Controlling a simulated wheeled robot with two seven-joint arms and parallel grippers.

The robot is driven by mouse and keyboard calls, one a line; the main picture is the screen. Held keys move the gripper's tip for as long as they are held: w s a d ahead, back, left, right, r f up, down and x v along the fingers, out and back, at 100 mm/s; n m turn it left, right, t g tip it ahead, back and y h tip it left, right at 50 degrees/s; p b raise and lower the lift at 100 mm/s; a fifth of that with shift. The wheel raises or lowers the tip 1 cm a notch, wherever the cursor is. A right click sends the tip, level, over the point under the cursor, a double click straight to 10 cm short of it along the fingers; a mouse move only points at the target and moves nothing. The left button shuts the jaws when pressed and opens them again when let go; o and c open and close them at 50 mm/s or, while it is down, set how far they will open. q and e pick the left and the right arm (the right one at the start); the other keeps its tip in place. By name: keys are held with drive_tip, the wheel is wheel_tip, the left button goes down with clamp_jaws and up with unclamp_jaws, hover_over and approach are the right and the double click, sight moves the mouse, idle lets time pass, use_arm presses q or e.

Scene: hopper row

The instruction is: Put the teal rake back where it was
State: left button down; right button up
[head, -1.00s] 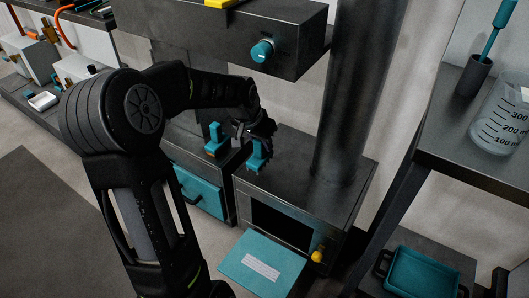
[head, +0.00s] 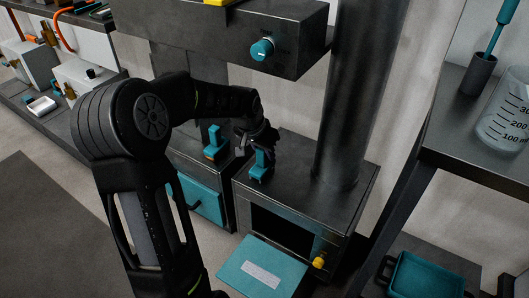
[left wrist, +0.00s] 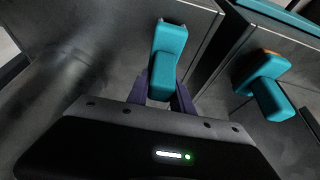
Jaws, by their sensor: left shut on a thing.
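A teal handle-shaped piece (head: 261,167) is at the top of the right dark box (head: 300,170), near its left edge. It may be the teal rake; I see no clear tines. My left gripper (head: 258,146) is shut on it from above and behind. In the left wrist view the piece (left wrist: 168,52) sits between the two fingers (left wrist: 165,92), with small grey bits at its far end. I cannot tell whether it touches the box top. My right gripper is not in view.
A similar teal handle (head: 214,143) with an orange base stands on the left box. A teal flap (head: 262,270) is open below the right box, near a yellow knob (head: 319,262). A thick column (head: 345,90) rises behind. A shelf (head: 455,130) holds a beaker (head: 507,120) and a cup (head: 477,75).

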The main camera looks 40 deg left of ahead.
use_arm(q)
drive_tip(key=c, duration=1.6)
unclamp_jaws()
drive_tip(key=shift+f, duration=0.2)
drive_tip(key=o, duration=0.5)
drive_tip(key=shift+r, duration=0.1)
drive_tip(key=shift+s+r, duration=0.1)
drive_tip(key=shift+r, duration=0.35)
drive_tip(key=p+v, duration=0.4)
drive_tip(key=v, duration=0.7)
drive_tip(key=shift+s+d+r+p, duration=0.1)
drive_tip(key=shift+r+p, duration=0.05)
drive_tip(key=shift+p, duration=0.15)
